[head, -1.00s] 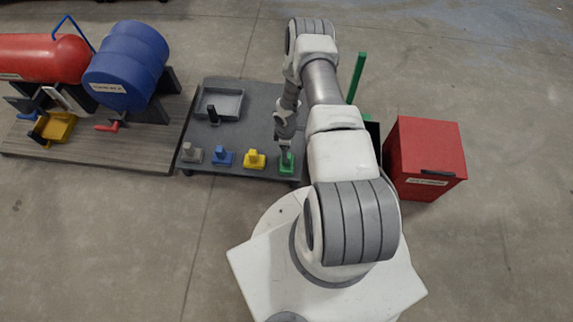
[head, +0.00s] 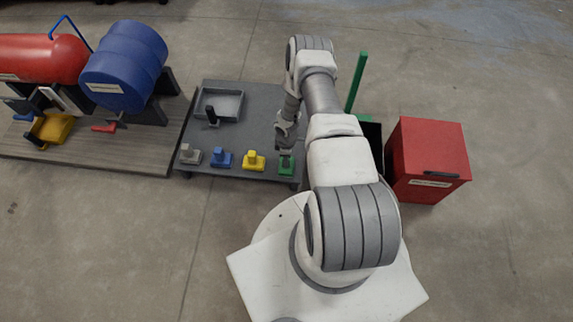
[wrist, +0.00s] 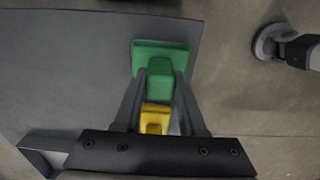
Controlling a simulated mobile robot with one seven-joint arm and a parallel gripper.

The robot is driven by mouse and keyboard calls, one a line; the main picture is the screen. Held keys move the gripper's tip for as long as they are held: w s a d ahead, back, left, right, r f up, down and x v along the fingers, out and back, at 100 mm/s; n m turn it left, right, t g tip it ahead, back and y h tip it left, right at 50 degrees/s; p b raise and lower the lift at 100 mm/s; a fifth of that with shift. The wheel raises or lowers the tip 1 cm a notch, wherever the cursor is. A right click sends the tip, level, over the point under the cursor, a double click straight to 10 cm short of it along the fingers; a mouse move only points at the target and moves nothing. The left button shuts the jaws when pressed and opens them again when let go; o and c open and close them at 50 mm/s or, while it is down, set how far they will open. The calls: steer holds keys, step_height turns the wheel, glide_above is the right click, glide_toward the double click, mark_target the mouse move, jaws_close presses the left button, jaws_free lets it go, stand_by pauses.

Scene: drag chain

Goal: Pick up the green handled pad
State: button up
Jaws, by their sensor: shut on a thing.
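The green handled pad (head: 286,167) is at the right end of a row of handled pads, by the front edge of the low grey table (head: 245,135). My gripper (head: 286,151) reaches down onto it from above. In the wrist view, the fingers (wrist: 160,75) are on either side of the green pad's upright handle, and its flat base (wrist: 160,48) shows beyond them. The gripper is shut on this handle. I cannot tell whether the base touches the table. The yellow pad (head: 254,161) stands just left of it and also shows between the fingers in the wrist view (wrist: 155,118).
Blue (head: 222,158) and grey (head: 190,155) pads stand farther left. A grey tray (head: 236,104) is at the table's back. A red box (head: 430,158) and a green post (head: 355,82) are right of the table. A blue drum (head: 125,65) stands on a wooden platform at left.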

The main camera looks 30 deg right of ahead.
jaws_close()
step_height(320, 180, up, 10)
steer(key=p, duration=0.4)
